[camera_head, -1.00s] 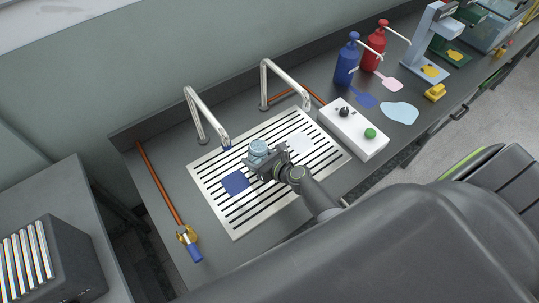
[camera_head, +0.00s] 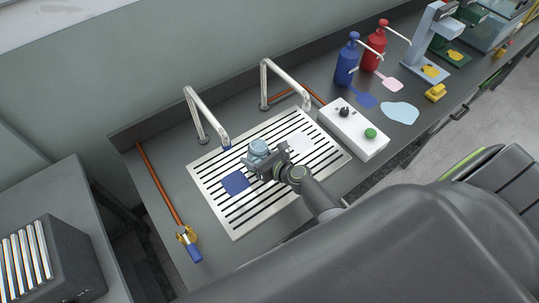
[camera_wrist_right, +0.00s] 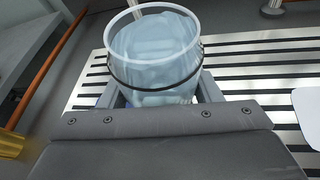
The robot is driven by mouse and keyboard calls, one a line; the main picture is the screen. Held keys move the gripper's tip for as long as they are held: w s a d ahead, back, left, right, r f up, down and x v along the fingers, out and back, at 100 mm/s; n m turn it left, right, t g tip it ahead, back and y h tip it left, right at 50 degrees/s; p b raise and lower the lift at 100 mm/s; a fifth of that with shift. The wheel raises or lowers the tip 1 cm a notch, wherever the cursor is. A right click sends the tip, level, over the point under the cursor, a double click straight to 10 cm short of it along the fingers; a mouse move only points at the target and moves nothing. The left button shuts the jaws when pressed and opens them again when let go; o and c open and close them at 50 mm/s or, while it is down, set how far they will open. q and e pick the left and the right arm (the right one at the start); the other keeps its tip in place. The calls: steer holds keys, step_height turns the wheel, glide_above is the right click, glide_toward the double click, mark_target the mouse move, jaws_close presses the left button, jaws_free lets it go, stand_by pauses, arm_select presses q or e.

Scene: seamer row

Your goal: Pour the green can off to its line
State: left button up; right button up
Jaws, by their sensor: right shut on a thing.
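My right gripper (camera_head: 266,163) is shut on a pale blue see-through can (camera_head: 259,146) above the slotted metal drain grate (camera_head: 236,222). In the right wrist view the can (camera_wrist_right: 152,45) has an open top and a dark line around its wall. Pale blue contents show inside, reaching above that line. The can looks close to upright; I cannot tell its exact tilt. I see no clearly green can. A bent steel spout (camera_head: 205,112) stands behind the grate, and a second one (camera_head: 285,80) to its right. My left gripper is not in view.
A blue patch (camera_head: 235,182) and a white patch (camera_head: 299,142) lie on the grate. A white control box (camera_head: 352,130) with a black knob and green button is to the right. Blue (camera_head: 347,62) and red (camera_head: 375,48) pump bottles stand further back. An orange pipe (camera_head: 160,187) runs on the left.

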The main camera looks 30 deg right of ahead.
steer(key=shift+a+r+m+y+b, duration=0.4)
steer(key=shift+r+m+y+b, duration=0.1)
steer(key=shift+m+y, duration=0.15)
stand_by(2.9)
steer(key=shift+d+f+n+h+p, duration=0.3)
steer(key=shift+n+h+p, duration=0.2)
steer(key=shift+n+h, duration=0.1)
steer(key=shift+d+f+n+h+p, duration=0.2)
steer(key=shift+d+n+h+p, duration=0.1)
steer(key=shift+n+h+p, duration=0.2)
steer(key=shift+w+d+f+n, duration=0.1)
steer(key=shift+d+f+n, duration=0.05)
steer(key=shift+f+n, duration=0.1)
